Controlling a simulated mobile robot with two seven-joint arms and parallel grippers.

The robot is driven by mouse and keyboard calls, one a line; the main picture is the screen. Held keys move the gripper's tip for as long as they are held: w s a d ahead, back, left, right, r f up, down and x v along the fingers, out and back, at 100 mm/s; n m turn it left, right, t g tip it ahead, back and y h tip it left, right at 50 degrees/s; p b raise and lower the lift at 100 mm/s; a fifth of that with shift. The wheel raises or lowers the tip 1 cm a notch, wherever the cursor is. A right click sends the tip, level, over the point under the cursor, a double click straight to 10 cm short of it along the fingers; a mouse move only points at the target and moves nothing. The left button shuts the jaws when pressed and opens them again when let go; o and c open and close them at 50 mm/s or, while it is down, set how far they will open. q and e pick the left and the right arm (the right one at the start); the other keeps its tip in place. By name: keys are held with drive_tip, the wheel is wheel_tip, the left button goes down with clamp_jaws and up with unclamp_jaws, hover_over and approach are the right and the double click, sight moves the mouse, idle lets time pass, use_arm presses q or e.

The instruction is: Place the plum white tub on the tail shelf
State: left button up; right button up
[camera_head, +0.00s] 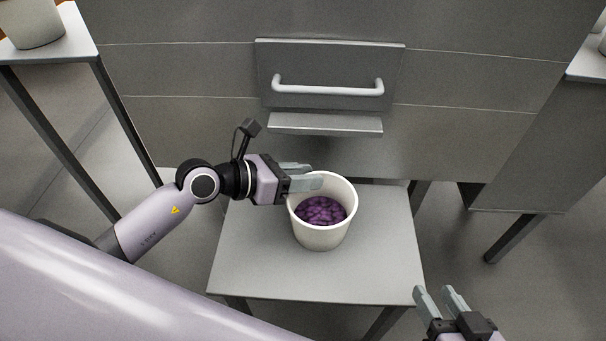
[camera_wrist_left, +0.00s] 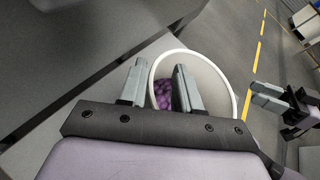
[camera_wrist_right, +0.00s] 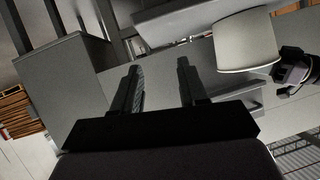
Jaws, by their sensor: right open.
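A white tub (camera_head: 323,236) with purple plum-coloured candies (camera_head: 320,210) inside stands upright on a small grey stand. My left gripper (camera_head: 308,175) is at the tub's upper left rim, its fingers apart. In the left wrist view (camera_wrist_left: 158,88), one finger is over the inside of the tub and the other is outside, with the wall between them; I cannot tell whether they touch it. My right gripper (camera_head: 444,295) is open and empty, right of the stand's front corner. I cannot tell which surface is the tail shelf.
The grey stand (camera_head: 255,265) has free room around the tub. Behind it is a grey cabinet with a handle (camera_head: 328,90) and a small ledge (camera_head: 325,124). A left table (camera_head: 70,45) bears another white tub (camera_head: 32,30). Another table (camera_head: 590,65) edge shows at right.

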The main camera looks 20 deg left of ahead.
use_arm(q)
drive_tip(key=shift+r, duration=0.15)
drive_tip(key=p+v, duration=0.2)
drive_tip(key=v, duration=1)
use_arm(e)
drive_tip(key=shift+s+d+r+n+h, duration=0.2)
drive_tip(key=shift+d+h, duration=0.1)
drive_tip(key=shift+d, duration=0.2)
drive_tip(key=shift+s+d+r+n+h, duration=0.1)
drive_tip(key=shift+s+d+h, duration=0.15)
drive_tip(key=shift+d, duration=0.2)
use_arm(q)
drive_tip(key=shift+d, duration=0.1)
